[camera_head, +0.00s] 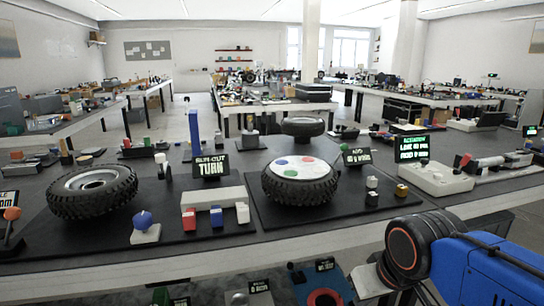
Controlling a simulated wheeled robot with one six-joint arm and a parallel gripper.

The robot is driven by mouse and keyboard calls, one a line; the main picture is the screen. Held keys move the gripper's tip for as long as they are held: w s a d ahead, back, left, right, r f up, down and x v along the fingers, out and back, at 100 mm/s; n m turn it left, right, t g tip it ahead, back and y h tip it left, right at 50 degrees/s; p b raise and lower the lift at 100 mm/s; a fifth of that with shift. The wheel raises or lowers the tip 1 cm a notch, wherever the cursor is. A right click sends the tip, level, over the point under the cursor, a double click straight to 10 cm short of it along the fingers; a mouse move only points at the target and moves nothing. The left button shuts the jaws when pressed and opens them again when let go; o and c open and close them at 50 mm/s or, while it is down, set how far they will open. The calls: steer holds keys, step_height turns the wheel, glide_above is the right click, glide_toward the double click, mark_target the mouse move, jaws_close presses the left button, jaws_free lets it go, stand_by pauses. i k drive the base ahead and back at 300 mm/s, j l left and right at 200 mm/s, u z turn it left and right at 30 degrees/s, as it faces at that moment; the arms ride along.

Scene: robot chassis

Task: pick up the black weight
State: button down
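A small dark block (372,199) sits on the black mat on the near table, right of the front wheel; it is the likeliest black weight, though it is too small to be sure. A white block (372,182) stands just behind it and a gold block (401,190) to its right. My blue arm with a black, orange-ringed joint enters at the lower right, in front of the table edge. The fingers of my gripper are not in view, so nothing shows of what they hold.
A tyre (92,192) lies at left and a tyre with a white coloured-dot disc (300,180) at centre. A white control box (435,178) stands right of the blocks. Signs (357,157) stand behind. Items lie on a shelf below the table edge.

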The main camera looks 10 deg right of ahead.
mark_target(372, 198)
steer(key=i+l+z, duration=0.45)
steer(key=i+l, duration=0.3)
steer(key=i, duration=0.1)
